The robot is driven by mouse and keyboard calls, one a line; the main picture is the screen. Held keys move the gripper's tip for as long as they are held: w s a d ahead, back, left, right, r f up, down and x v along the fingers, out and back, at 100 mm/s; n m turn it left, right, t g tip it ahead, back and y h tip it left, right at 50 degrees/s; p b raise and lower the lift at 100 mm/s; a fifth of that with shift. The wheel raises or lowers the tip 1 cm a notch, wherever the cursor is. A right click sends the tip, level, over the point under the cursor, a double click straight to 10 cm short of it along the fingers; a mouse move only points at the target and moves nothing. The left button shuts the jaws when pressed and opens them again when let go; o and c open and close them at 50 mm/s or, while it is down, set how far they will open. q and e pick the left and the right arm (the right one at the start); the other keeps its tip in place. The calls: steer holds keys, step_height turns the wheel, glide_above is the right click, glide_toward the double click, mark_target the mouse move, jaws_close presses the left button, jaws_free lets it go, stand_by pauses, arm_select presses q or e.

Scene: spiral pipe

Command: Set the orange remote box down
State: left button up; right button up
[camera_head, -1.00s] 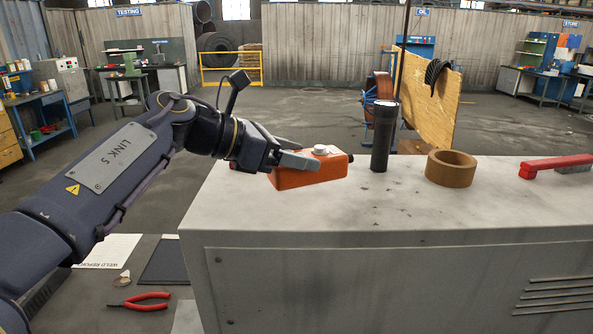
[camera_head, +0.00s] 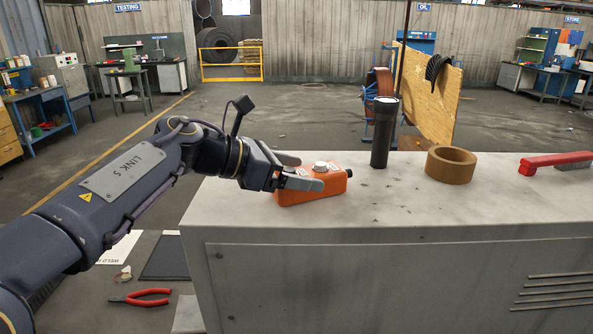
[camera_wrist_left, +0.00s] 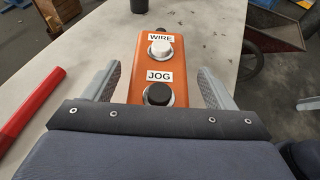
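The orange remote box (camera_head: 318,187), with a white WIRE button and a black JOG button, lies flat on the pale cabinet top (camera_head: 400,205) near its left end. My left gripper (camera_head: 308,173) is around the near end of the box. In the left wrist view, the fingers stand on either side of the box (camera_wrist_left: 180,78), with a visible gap on both sides, so the gripper is open.
A dark flashlight (camera_head: 382,135) stands upright right of the box. The front of the cabinet top is clear.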

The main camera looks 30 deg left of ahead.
arm_select(q)
steer(key=shift+r, duration=0.25)
steer(key=b+v, duration=0.2)
steer(key=v, duration=0.8)
steer(key=shift+s+a+r, duration=0.1)
steer(key=shift+s+a, duration=0.1)
steer(key=shift+s, duration=0.05)
steer(key=shift+s+a+r, duration=0.25)
steer(key=shift+s+a, duration=0.05)
steer(key=shift+s, duration=0.2)
